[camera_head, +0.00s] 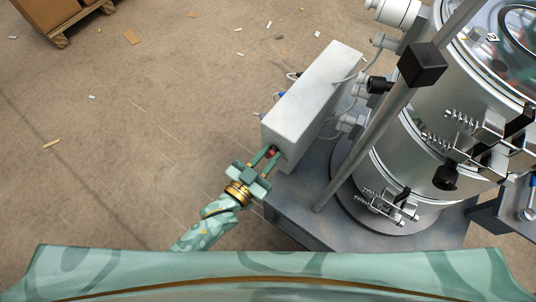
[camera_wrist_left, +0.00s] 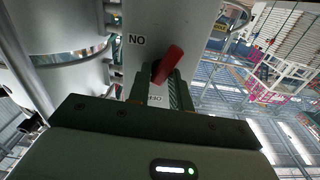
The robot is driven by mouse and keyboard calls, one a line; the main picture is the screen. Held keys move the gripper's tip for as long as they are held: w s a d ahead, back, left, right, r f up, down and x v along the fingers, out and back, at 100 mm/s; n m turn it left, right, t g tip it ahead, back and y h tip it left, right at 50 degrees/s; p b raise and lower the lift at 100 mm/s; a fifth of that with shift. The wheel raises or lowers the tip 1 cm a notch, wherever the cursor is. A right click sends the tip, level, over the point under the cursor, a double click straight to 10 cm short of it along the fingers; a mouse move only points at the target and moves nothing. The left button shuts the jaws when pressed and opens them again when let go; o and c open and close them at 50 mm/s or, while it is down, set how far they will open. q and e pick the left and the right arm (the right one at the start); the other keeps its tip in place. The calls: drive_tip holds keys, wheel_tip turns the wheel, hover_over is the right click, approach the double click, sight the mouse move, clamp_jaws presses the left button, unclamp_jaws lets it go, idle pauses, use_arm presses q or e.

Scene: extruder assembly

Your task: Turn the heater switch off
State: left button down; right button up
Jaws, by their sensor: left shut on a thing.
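The heater switch is a red lever (camera_wrist_left: 167,65) on the end face of a grey-white box; a small red part of it (camera_head: 272,153) shows in the head view. My left gripper (camera_head: 269,158) is at that end face, its two fingers on either side of the lever. In the left wrist view my left gripper (camera_wrist_left: 157,88) is shut on the lever, which is tilted. A label reading like an upside-down "ON" (camera_wrist_left: 137,39) is beside it. A second label (camera_wrist_left: 155,100) is partly hidden behind the gripper. The right gripper is not in view.
The switch box (camera_head: 312,95) stands on a grey base plate (camera_head: 300,205). A large metal cylinder (camera_head: 400,150) and a slanted pole (camera_head: 375,125) are to its right. Cables run along the box. The brown floor at left has scattered scraps and a pallet with a carton (camera_head: 52,12).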

use_arm(q)
drive_tip(key=n+p, duration=0.1)
drive_tip(key=n, duration=0.4)
drive_tip(key=shift+a+f, duration=0.1)
drive_tip(key=c, duration=2.2)
unclamp_jaws()
drive_tip(key=shift+f+n+p, duration=0.1)
drive_tip(key=shift+n+p, duration=0.35)
drive_tip(key=shift+n, duration=0.35)
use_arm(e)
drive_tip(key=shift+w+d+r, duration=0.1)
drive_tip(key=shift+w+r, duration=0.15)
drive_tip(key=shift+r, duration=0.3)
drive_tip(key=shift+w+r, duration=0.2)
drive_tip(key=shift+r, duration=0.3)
use_arm(q)
drive_tip(key=c, duration=2.2)
unclamp_jaws()
drive_tip(key=shift+s, duration=0.1)
drive_tip(key=c, duration=2.2)
unclamp_jaws()
drive_tip(key=shift+f, duration=0.1)
drive_tip(key=c, duration=1.3)
unclamp_jaws()
